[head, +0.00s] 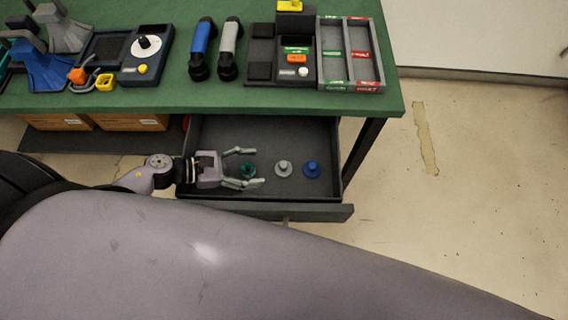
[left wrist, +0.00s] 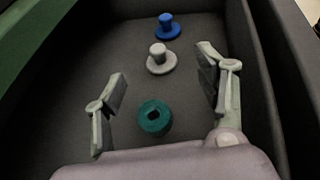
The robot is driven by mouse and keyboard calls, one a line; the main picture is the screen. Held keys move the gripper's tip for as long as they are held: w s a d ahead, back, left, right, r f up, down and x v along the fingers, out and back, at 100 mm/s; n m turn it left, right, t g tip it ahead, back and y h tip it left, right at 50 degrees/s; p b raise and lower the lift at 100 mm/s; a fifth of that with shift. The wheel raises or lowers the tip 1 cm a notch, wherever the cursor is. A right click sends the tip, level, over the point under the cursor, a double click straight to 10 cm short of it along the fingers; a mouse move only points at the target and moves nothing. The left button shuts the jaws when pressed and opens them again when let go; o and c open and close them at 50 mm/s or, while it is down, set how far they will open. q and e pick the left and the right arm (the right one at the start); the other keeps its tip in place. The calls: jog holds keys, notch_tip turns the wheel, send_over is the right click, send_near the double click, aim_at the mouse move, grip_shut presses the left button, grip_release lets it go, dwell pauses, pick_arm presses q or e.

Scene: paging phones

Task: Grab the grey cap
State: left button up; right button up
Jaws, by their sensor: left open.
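The grey cap (head: 284,168) lies in the open drawer (head: 262,127), between a teal cap (head: 247,170) on its left and a blue cap (head: 312,169) on its right. My left gripper (head: 243,167) is open over the drawer, with its fingers pointing right and the teal cap near its fingertips. In the left wrist view the grey cap (left wrist: 161,60) stands beyond the fingertips, roughly between their lines. The teal cap (left wrist: 155,117) shows between the fingers (left wrist: 163,75), and the blue cap (left wrist: 166,27) lies farthest. Nothing is held. My right gripper is out of view.
The green table (head: 215,97) is above and behind the drawer. On it stand blue and grey handsets (head: 202,45), a phone base (head: 133,60), and a two-column tray (head: 350,50). Drawer walls (left wrist: 262,90) run close beside the gripper. Floor is clear at right.

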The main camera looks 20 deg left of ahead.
aim_at(280, 165)
pick_arm(q)
jog(key=x, duration=0.3)
jog(key=shift+w+d, duration=0.1)
jog(key=shift+p+x, duration=0.85)
jog(key=shift+x, duration=1.85)
jog(key=shift+f, duration=0.2)
jog(key=shift+c, duration=0.2)
jog(key=c, duration=1.3)
jog(key=shift+o, duration=0.2)
jog(key=shift+a+r, duration=0.15)
jog(key=shift+a, duration=0.1)
